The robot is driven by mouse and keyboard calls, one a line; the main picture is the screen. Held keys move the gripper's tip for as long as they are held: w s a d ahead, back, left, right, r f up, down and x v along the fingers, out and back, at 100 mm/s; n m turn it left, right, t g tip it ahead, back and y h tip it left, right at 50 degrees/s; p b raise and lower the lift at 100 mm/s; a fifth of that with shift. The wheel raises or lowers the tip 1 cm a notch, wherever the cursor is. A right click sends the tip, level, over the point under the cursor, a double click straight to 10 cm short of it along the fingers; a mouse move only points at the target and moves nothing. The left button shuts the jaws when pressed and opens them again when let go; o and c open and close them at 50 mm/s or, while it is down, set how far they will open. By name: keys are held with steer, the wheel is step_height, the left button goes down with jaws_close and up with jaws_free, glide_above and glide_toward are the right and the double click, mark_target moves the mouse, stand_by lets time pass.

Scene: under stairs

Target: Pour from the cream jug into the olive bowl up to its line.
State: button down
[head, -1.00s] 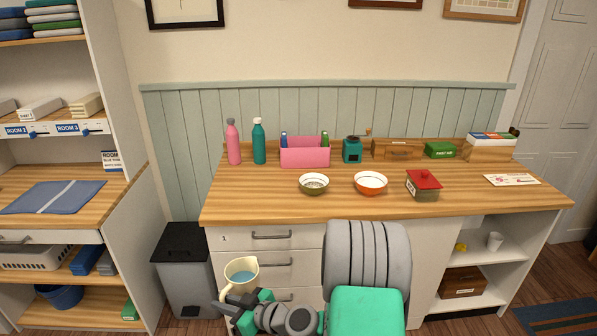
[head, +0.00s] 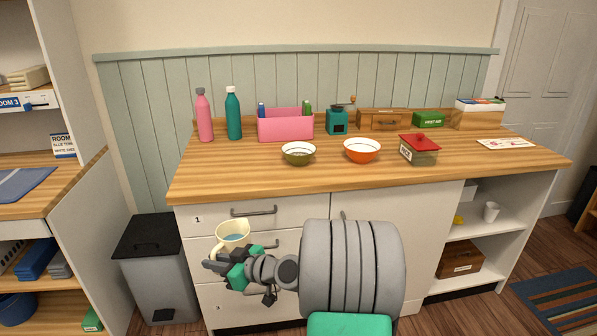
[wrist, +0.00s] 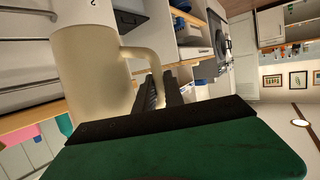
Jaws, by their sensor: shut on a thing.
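The cream jug (head: 233,229) is held upright by my gripper (head: 222,256), in front of the drawers and below the counter top. Bluish liquid shows inside it in the head view. In the wrist view the jug (wrist: 92,75) fills the left side, and the fingers (wrist: 158,92) are at its handle. The olive bowl (head: 298,158) stands on the counter, up and to the right of the jug and apart from it. A dark line shows around its pale inside wall.
An orange bowl (head: 361,156) stands right of the olive bowl, then a red-lidded box (head: 419,157). Behind are a pink caddy (head: 286,129), a teal grinder (head: 337,122) and two bottles. The counter's left front is clear. A grey bin (head: 158,270) stands left of the drawers.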

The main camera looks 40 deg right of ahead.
mark_target(245, 220)
steer(key=shift+m+h, duration=0.3)
steer(key=shift+h, duration=0.2)
steer(key=w+d+b, duration=0.1)
steer(key=d+b, duration=0.1)
steer(key=w+d+b, duration=0.1)
steer(key=d+b, duration=0.1)
steer(key=d, duration=0.1)
steer(key=w+d+b, duration=0.1)
steer(key=d+b, duration=0.1)
steer(key=shift+w+d+r, duration=0.1)
steer(key=shift+w+d, duration=0.05)
steer(key=shift+w, duration=0.05)
steer(key=shift+m+t+h, duration=0.4)
steer(key=shift+h, duration=0.2)
steer(key=d+r+b, duration=0.1)
steer(key=w+d+r+b, duration=0.1)
steer(key=d, duration=0.1)
steer(key=d+r+b, duration=0.1)
steer(key=d, duration=0.1)
steer(key=shift+w, duration=0.25)
steer(key=d+r+m+h, duration=0.3)
steer(key=d+r+h, duration=0.1)
steer(key=d+r, duration=0.6)
steer(key=s+d+r+m+h, duration=0.2)
steer(key=d+m+h, duration=0.2)
steer(key=d+h, duration=0.1)
steer(key=shift+s+d+m+g+b, duration=0.3)
steer(key=shift+d+b, duration=0.1)
